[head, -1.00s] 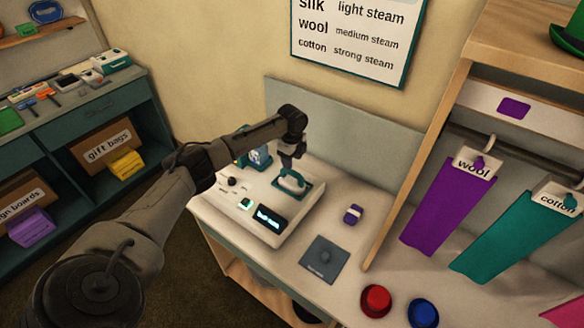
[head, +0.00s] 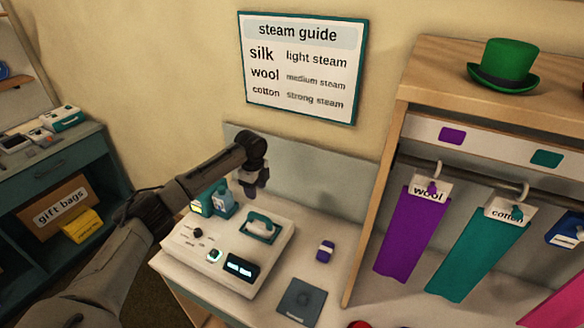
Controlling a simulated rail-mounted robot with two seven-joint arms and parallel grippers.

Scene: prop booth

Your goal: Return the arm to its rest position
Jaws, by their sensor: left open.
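My left arm comes in from the left in the head view. My left gripper (head: 250,188) is open and empty, pointing down above the back of the white steam station (head: 228,248). It hangs above and apart from the teal-handled iron (head: 262,226) that rests on the station. A teal bottle-like item (head: 221,200) stands behind the station's back left, partly hidden by my arm. The station has a dark knob, a lit green button and a lit display. My right gripper does not show.
A purple-and-white small block (head: 325,251) and a dark grey pad (head: 302,300) lie on the counter. To the right, a wooden rack (head: 385,160) holds purple (head: 411,232) and teal (head: 475,255) cloths tagged wool and cotton. A green hat (head: 505,65) sits on top. A steam guide (head: 298,68) hangs behind.

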